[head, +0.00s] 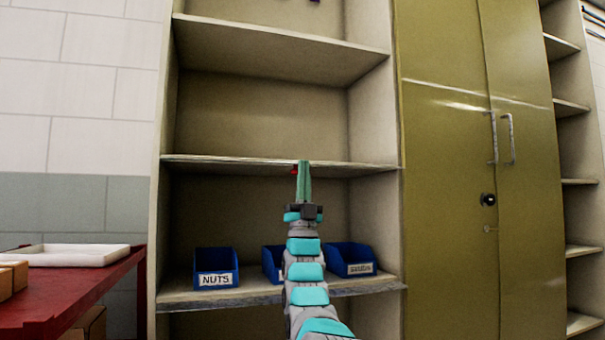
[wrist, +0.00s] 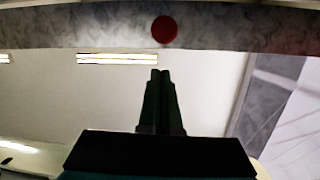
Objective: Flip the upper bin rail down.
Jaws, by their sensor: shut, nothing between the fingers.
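A thin, pale strip, which I take for the upper bin rail (head: 235,160), runs along the front of the middle shelf. In the wrist view a grey mottled metal bar (wrist: 90,28) with a red round mark (wrist: 164,30) crosses the top. A bit of red (head: 294,170) also shows beside my fingertips in the head view. My gripper (head: 304,164) points up at the shelf front, its green fingers shut together and empty. In the wrist view the fingertips (wrist: 160,72) lie just below the bar with a visible gap. Whether they touch anything in depth is unclear.
Blue bins, one labelled NUTS (head: 216,268), one partly behind my arm (head: 271,262) and one at right (head: 350,260), stand on the lower shelf (head: 180,297). A red table (head: 80,300) with a white tray (head: 75,256) is at left, an olive cabinet (head: 445,200) at right.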

